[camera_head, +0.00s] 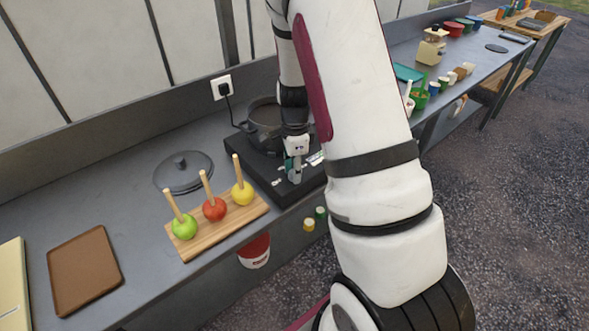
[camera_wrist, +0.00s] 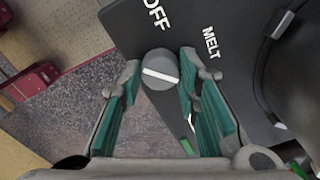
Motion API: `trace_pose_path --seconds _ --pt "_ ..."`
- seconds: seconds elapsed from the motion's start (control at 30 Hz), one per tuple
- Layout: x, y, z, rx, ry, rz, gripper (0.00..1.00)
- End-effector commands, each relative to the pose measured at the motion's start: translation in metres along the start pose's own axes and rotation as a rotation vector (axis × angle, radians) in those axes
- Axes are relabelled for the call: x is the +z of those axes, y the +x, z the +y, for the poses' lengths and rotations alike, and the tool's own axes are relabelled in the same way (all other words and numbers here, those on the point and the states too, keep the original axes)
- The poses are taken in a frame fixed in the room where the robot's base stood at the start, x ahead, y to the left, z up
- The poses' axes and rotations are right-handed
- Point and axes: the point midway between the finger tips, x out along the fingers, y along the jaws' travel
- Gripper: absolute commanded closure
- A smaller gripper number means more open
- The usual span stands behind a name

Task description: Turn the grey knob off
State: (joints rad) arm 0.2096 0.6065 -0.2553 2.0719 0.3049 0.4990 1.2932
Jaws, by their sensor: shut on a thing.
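The grey knob (camera_wrist: 160,70) is on the front of the black hotplate (camera_head: 254,168), between my fingertips in the wrist view. A white line crosses its face, roughly sideways in the picture with its right end a little lower. The word OFF (camera_wrist: 157,13) is printed above the knob, and MELT (camera_wrist: 210,42) is to its upper right. My gripper (camera_wrist: 158,74) is closed around the knob, with a teal-padded finger on either side. In the head view my gripper (camera_head: 295,172) is down at the hotplate's front, and I cannot make out the knob clearly there.
A dark pot (camera_head: 264,112) stands on the hotplate behind my gripper. A board (camera_head: 190,250) with several toffee apples on sticks is to the left, near a dark lid (camera_head: 183,172) and a brown tray (camera_head: 85,270). Tubs and a green basket (camera_head: 420,98) are to the right.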

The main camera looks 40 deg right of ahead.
Motion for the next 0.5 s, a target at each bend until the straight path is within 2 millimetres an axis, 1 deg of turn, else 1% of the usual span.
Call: trace_pose_path --seconds 0.5 --pt "0.0003 -0.0006 -0.0013 -0.004 -0.491 0.000 0.98"
